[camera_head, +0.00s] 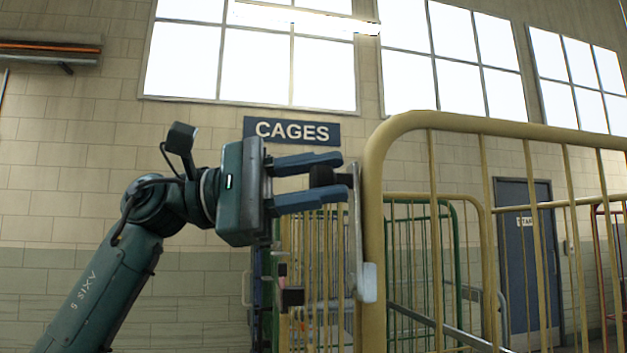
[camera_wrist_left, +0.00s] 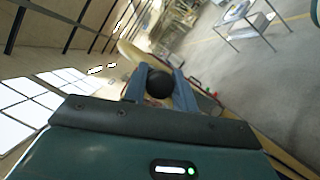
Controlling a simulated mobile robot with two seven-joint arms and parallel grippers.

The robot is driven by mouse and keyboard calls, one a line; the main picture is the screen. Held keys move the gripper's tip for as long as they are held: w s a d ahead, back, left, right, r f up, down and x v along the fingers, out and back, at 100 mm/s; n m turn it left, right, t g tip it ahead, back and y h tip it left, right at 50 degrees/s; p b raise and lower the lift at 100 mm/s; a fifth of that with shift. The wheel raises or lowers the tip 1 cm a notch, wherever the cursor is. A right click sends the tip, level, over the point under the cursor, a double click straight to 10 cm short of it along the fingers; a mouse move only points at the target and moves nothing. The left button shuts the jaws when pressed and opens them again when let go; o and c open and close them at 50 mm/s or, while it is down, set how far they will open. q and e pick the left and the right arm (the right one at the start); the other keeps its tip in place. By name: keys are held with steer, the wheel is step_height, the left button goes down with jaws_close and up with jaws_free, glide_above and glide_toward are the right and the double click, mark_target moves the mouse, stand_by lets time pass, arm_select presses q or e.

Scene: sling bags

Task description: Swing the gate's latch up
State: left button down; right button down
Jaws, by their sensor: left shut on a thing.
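The yellow tube gate (camera_head: 372,200) stands at the centre right in the head view. A thin grey metal latch bar (camera_head: 357,225) runs upright along its left post, with a pale grey block (camera_head: 368,282) at the lower end. A black round knob (camera_head: 322,175) sits near the bar's upper end. My left gripper (camera_head: 327,176) comes in level from the left and is shut on the knob, one blue finger above it and one below. In the left wrist view the black knob (camera_wrist_left: 159,84) shows between the fingers. My right gripper is out of view.
More barred cages, one green (camera_head: 457,260), stand behind the gate. A metal table (camera_wrist_left: 245,30) stands on the floor in the wrist view.

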arm_select(q)
steer(key=shift+s+d+m, duration=0.1)
steer(key=shift+s+m, duration=0.3)
steer(key=shift+m, duration=0.1)
steer(key=c, duration=1.1)
jaws_free()
steer(key=w+a+f+b, duration=0.1)
steer(key=a+b, duration=0.1)
steer(key=a, duration=1.1)
steer(key=shift+w+f, duration=0.2)
